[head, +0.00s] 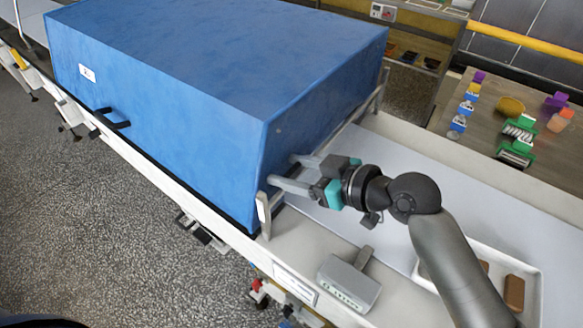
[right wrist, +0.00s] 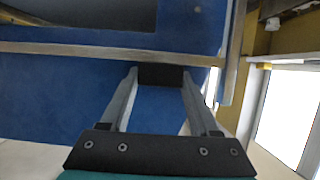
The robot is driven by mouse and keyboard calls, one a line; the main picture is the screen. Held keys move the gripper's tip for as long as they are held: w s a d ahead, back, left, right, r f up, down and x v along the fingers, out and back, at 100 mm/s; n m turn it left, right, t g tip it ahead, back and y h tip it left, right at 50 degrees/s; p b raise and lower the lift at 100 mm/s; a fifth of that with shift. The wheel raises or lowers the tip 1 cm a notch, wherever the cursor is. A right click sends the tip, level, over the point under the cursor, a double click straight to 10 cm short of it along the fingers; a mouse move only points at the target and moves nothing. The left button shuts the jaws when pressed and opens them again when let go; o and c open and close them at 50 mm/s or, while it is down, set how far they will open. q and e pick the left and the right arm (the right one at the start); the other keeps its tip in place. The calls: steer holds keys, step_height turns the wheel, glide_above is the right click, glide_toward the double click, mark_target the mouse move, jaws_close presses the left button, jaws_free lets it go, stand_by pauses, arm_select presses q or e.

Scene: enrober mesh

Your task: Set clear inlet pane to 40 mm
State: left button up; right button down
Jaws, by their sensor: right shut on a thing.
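The blue enrober housing (head: 170,90) fills the upper left of the head view. A metal post (head: 264,214) stands at its near inlet corner and another (head: 382,88) at the far corner. The clear inlet pane is hard to make out against the blue; its height cannot be read. My right gripper (head: 281,169) reaches to the inlet end. In the right wrist view its fingers (right wrist: 160,88) are shut on a dark block (right wrist: 161,75), apparently the pane's grip, just below a pale horizontal bar (right wrist: 70,48). My left gripper is out of view.
A grey block with a handle (head: 348,284) sits on the near ledge right of the near post. A white tray (head: 534,300) with brown bars lies on the pale belt (head: 480,205), partly behind my right arm. A table (head: 470,150) with small coloured items stands at the right.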

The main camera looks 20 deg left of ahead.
steer(key=shift+r, duration=0.1)
step_height(320, 180, up, 2)
steer(key=shift+r+p, duration=0.15)
steer(key=shift+p, duration=0.95)
steer(key=shift+w, duration=0.1)
steer(key=shift+c, duration=2.4)
jaws_free()
steer(key=o, duration=0.4)
steer(key=shift+c, duration=0.2)
steer(key=shift+f, duration=0.25)
